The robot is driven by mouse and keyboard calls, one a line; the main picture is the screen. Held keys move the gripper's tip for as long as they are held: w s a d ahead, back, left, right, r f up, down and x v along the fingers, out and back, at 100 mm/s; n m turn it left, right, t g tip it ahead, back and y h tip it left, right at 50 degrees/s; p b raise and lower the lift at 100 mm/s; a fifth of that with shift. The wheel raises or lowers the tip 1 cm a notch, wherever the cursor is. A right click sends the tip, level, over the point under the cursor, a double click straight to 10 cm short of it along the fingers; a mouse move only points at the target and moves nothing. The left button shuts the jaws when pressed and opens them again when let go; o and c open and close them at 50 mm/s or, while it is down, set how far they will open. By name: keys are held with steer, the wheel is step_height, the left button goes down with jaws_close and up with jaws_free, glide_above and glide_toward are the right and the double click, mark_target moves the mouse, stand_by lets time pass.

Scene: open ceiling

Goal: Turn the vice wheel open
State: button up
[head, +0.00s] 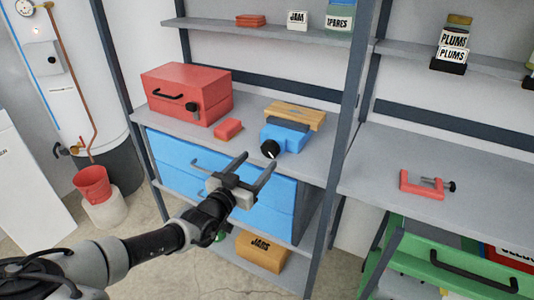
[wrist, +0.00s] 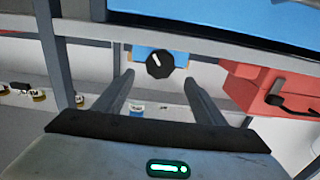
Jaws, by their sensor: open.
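The blue vice (head: 284,138) sits on the left workbench shelf, with a wooden block (head: 295,114) across its top. Its round black wheel (head: 269,149) faces the front and carries a white mark. In the wrist view the wheel (wrist: 160,64) shows just beyond and between the fingertips, with part of the blue vice (wrist: 143,53) behind it. My gripper (head: 259,159) is open and empty in front of the bench, its fingers pointing at the wheel. It also shows in the wrist view (wrist: 158,79). The fingers look apart from the wheel.
A red toolbox (head: 187,94) and a small red block (head: 228,129) stand left of the vice. Blue drawers (head: 169,155) with a handle lie below the bench top. A dark shelf post (head: 343,130) rises to the right. A red clamp (head: 422,187) lies on the right shelf.

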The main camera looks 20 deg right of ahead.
mark_target(269, 150)
steer(key=x, duration=0.7)
steer(key=shift+d, duration=0.1)
steer(key=c, duration=1)
